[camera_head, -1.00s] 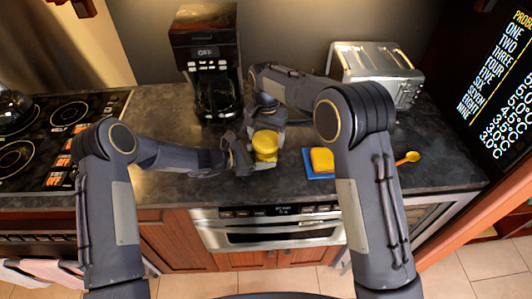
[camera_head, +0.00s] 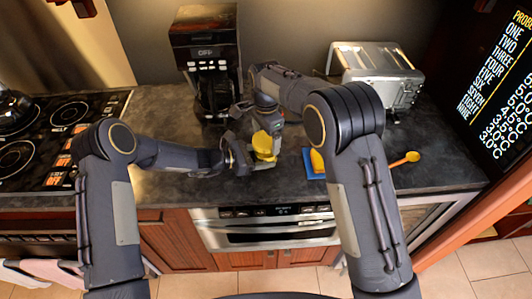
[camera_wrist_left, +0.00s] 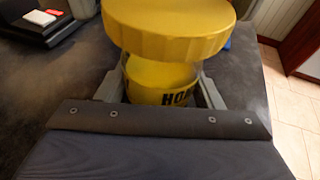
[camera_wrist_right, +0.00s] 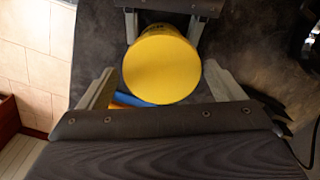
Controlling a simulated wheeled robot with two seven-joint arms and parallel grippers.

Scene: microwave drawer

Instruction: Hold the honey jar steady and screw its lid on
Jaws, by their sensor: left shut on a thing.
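The honey jar (camera_wrist_left: 160,92), with a yellow body and dark lettering, stands at the counter's front part. My left gripper (camera_head: 250,157) is shut on the jar from the left, its fingers on either side in the left wrist view. The wide yellow lid (camera_wrist_left: 170,30) is on top of the jar; it also shows in the head view (camera_head: 262,144). I cannot tell how far it is threaded. My right gripper (camera_wrist_right: 162,88) is above the lid, pointing down, with its fingers apart and gaps between them and the lid.
A blue tray (camera_head: 307,165) with a yellow block (camera_head: 317,161) lies right of the jar, partly behind my right arm. A coffee maker (camera_head: 208,50) and a toaster (camera_head: 375,68) stand at the back; a stove is at left.

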